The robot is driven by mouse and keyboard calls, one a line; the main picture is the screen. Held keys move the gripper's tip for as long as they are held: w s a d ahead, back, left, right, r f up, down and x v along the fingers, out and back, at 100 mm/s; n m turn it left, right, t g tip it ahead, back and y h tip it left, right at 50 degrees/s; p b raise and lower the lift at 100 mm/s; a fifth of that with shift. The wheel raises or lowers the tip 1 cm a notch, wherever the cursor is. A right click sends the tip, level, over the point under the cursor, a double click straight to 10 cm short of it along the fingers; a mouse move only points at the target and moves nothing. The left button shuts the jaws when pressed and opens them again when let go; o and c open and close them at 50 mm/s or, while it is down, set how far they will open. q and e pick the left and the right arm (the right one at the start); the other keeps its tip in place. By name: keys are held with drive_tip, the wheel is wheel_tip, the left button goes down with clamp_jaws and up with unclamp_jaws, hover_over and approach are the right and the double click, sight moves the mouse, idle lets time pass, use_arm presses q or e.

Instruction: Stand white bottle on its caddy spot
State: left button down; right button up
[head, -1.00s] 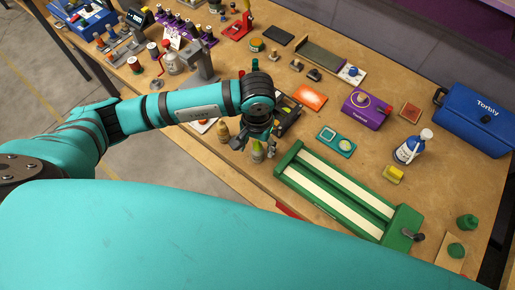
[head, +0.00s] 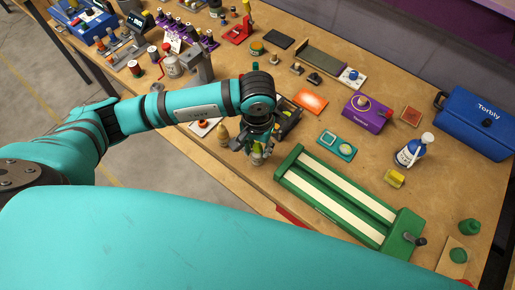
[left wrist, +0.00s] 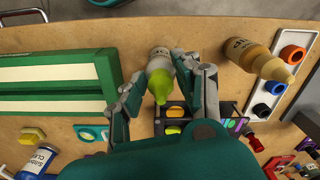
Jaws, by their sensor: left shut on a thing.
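The white bottle (left wrist: 159,62) with a yellow-green nozzle is between the two fingers of my left gripper (left wrist: 178,88) in the left wrist view. The gripper is shut on it. In the head view my left gripper (head: 256,150) hides much of the bottle (head: 257,159) near the table's front edge; I cannot tell whether its base touches the table. My right gripper is not in view.
A tan bottle (left wrist: 247,54) is between the white bottle and the ringed plate. A green slotted track (head: 297,149) lies right of the gripper. A dark compartment tray (head: 294,116) is just behind it.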

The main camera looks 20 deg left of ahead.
use_arm(q)
drive_tip(key=shift+w+r, duration=0.1)
drive_tip(key=shift+r, duration=0.3)
drive_tip(key=shift+s+a+r+b, duration=0.5)
drive_tip(key=shift+r+b, duration=0.2)
drive_tip(key=shift+b, duration=0.25)
drive_tip(key=s+a+r+p, duration=0.1)
drive_tip(key=s+a+r, duration=0.1)
drive_tip(key=s+a, duration=0.7)
drive_tip(key=s, duration=0.2)
drive_tip(key=shift+s+p, duration=0.35)
drive_tip(key=shift+s, duration=0.05)
